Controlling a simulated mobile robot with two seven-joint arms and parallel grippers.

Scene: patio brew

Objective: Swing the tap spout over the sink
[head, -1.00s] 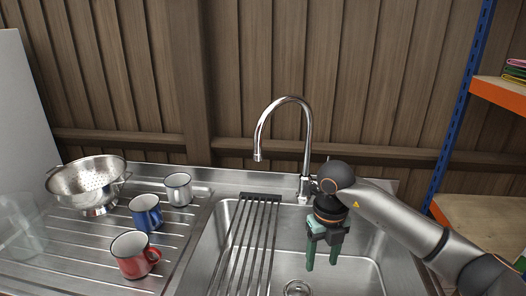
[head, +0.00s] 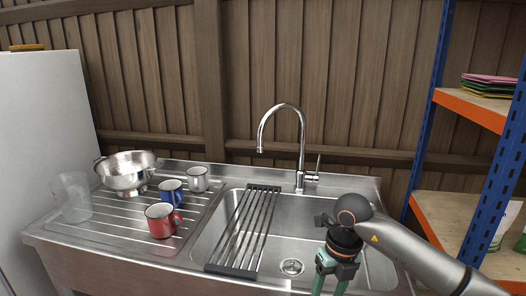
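The chrome tap (head: 301,150) stands upright at the back edge of the sink. Its curved spout (head: 282,106) arcs to the left, and its tip hangs over the sink's back edge area. A small lever sits on the right of its base. The steel sink (head: 215,235) has a slatted rack (head: 247,228) across its left part. My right gripper (head: 331,285) points down over the front right of the basin, apart from the tap; its green fingers are spread with nothing between them, and their tips run off the bottom edge. My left gripper is out of view.
On the ribbed drainboard (head: 115,228) at the left stand a colander (head: 127,174), a clear glass jug (head: 73,196), and white (head: 197,179), blue (head: 171,192) and red (head: 162,221) mugs. An orange and blue shelf (head: 470,108) stands at the right. A wooden wall is behind.

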